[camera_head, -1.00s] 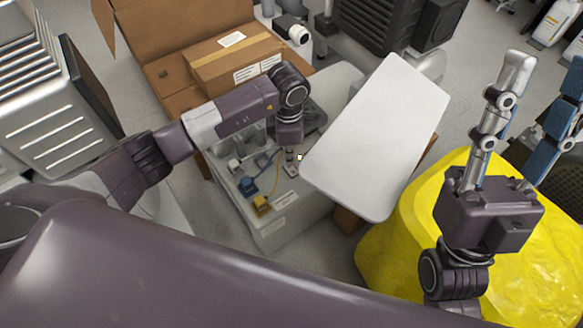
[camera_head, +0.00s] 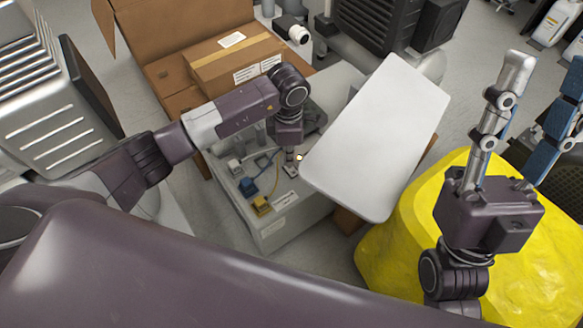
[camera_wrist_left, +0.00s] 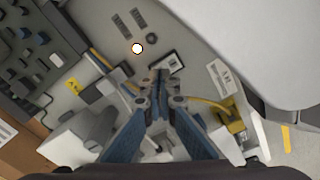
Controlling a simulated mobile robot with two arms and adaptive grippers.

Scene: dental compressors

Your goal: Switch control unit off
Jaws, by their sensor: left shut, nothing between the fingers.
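The control unit (camera_head: 285,215) is a pale box with plugs and cables on its top panel, left of the white board. My left gripper (camera_head: 290,157) points down at this panel, with its fingers shut and empty. In the left wrist view its fingertips (camera_wrist_left: 158,80) are beside a small framed switch plate (camera_wrist_left: 172,62); I cannot tell whether they touch it. The switch's position is too small to tell. My right gripper (camera_head: 547,64) is open and empty, fingers up, at the right.
A white tilted board (camera_head: 385,135) stands close right of the control unit. A yellow bag-like object (camera_head: 390,240) is in front of it. Cardboard boxes (camera_head: 235,65) lie behind. A blue plug (camera_head: 248,187) and a yellow plug (camera_head: 261,205) stick up from the panel.

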